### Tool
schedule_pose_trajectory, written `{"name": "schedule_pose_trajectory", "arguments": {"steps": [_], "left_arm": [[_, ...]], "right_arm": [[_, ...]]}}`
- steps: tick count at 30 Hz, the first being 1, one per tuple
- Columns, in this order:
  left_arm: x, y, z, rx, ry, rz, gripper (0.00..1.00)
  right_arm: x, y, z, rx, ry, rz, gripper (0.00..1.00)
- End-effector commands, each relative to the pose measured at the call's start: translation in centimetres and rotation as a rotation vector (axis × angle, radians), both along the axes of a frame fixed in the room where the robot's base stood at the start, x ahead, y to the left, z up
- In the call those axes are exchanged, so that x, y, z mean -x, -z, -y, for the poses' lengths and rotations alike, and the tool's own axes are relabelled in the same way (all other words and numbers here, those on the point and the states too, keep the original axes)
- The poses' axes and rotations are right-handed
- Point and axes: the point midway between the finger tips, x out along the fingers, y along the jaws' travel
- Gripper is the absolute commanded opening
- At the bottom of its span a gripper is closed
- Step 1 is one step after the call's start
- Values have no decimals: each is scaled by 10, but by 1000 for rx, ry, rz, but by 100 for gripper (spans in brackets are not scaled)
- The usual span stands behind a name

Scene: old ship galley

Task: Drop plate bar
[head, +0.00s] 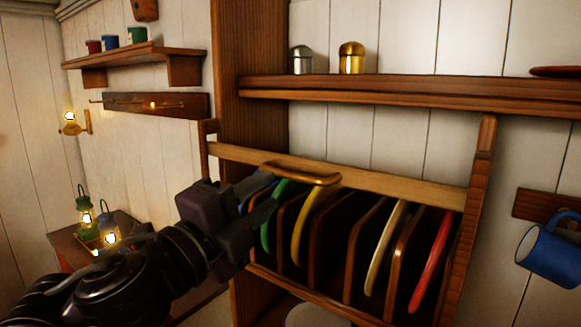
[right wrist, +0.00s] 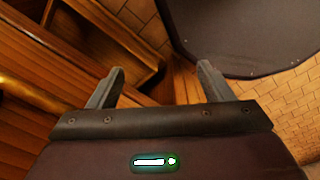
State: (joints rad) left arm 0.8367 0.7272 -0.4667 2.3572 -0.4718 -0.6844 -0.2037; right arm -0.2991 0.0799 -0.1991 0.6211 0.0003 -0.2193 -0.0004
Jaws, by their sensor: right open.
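The plate bar (head: 400,183) is a pale wooden rail across the upper front of the plate rack, with a curved brass handle (head: 315,178) on its left half. It runs between the rack's side posts, in front of the plates. My left gripper (head: 272,198) is at the rack's left end, just below and left of the handle, its fingers by the blue and green plates. Whether it touches anything or how far its jaws are apart is unclear. My right gripper (right wrist: 158,75) is open and empty in the right wrist view.
The rack holds blue, green (head: 266,231), yellow (head: 299,235), cream (head: 384,255) and red (head: 430,265) plates between dividers. A shelf (head: 400,92) with two shakers is above. A blue mug (head: 552,252) hangs at right. Lit lanterns (head: 87,215) stand at left.

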Motion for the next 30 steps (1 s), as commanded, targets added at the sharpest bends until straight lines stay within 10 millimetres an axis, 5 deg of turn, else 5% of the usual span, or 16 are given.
{"name": "schedule_pose_trajectory", "arguments": {"steps": [12, 24, 30], "left_arm": [[-49, -12, 35, 5, 0, -4, 30], [-57, -13, 41, 4, -1, -4, 30], [-57, -14, 40, 4, -1, -4, 4]], "right_arm": [[7, 3, 0, 1, -1, -9, 74], [-3, 3, 0, -1, -1, 3, 74], [1, 3, 0, -1, -1, -1, 74]]}}
